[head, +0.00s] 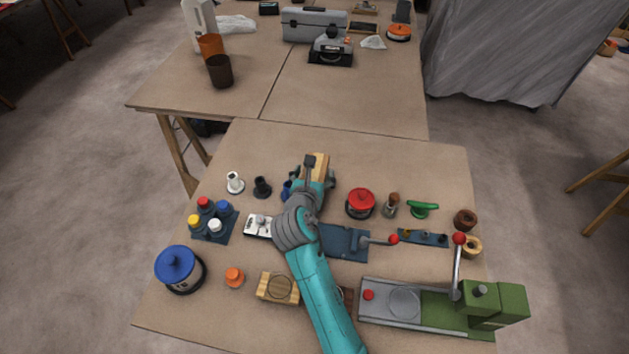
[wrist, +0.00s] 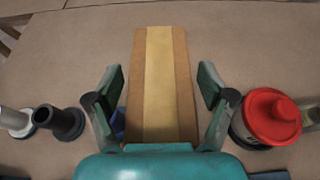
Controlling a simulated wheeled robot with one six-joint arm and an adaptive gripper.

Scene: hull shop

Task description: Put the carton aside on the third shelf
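The carton (head: 319,163) looks like a brown box with a paler tan strip along it. It stands on the near table, partly hidden by my arm in the head view. In the wrist view the carton (wrist: 162,85) lies between the two fingers of my gripper (wrist: 160,88). The fingers are spread, one on each side, with a visible gap to the box. My gripper (head: 314,178) is open and not closed on it. No shelf shows in either view.
A red-lidded pot (head: 360,203) stands close right of the carton. A black piece (head: 262,187) and a white one (head: 235,182) stand to its left. A green machine (head: 490,303) fills the near right. The strip behind the carton is mostly bare.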

